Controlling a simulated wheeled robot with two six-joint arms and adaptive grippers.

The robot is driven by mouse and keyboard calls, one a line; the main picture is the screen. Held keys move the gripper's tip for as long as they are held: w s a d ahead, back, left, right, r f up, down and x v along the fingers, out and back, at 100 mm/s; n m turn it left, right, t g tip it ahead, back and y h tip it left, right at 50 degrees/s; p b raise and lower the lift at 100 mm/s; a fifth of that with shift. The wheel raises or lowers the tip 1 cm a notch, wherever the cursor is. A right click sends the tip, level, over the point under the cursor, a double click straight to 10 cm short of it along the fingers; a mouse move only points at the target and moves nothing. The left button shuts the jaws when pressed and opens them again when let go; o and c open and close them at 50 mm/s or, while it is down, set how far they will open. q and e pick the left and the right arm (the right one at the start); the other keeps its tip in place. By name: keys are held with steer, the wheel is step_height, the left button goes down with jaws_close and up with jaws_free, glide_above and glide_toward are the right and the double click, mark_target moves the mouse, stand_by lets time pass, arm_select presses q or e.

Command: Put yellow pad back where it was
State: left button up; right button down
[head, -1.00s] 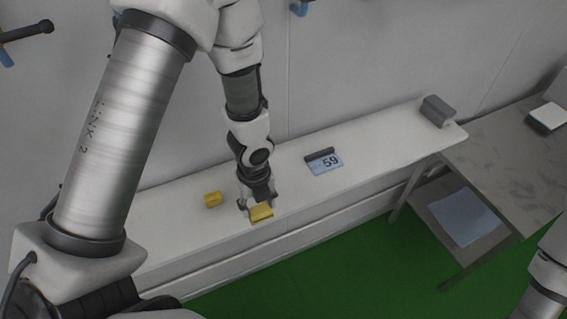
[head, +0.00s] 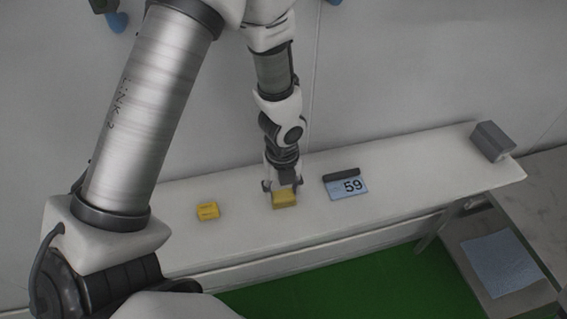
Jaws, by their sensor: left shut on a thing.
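A yellow pad (head: 285,200) is at the fingertips of my left gripper (head: 281,187), over the middle of the white shelf (head: 400,200). The gripper comes down from above and is shut on the pad. I cannot tell whether the pad touches the shelf. A second yellow block (head: 208,211) lies on the shelf to the left, apart from the gripper. My right gripper is not in view.
A grey block (head: 492,142) sits at the shelf's right end. A grey table with a bluish sheet (head: 500,264) is at lower right. The wall is close behind.

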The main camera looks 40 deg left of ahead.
mark_target(284, 190)
arm_select(q)
steer(key=shift+w, duration=0.3)
steer(key=o, duration=1.1)
steer(key=shift+s, duration=0.2)
steer(key=shift+w+r+p, duration=0.1)
steer(key=shift+r+p, duration=0.2)
steer(key=shift+r, duration=0.25)
step_height(284, 190, up, 4)
steer(key=shift+w+f+p, duration=0.15)
steer(key=shift+f+p, duration=0.1)
steer(key=shift+p, duration=0.3)
step_height(284, 190, up, 8)
steer(key=shift+s+f+b, duration=0.2)
steer(key=shift+f+b, duration=0.05)
steer(key=shift+b, duration=0.05)
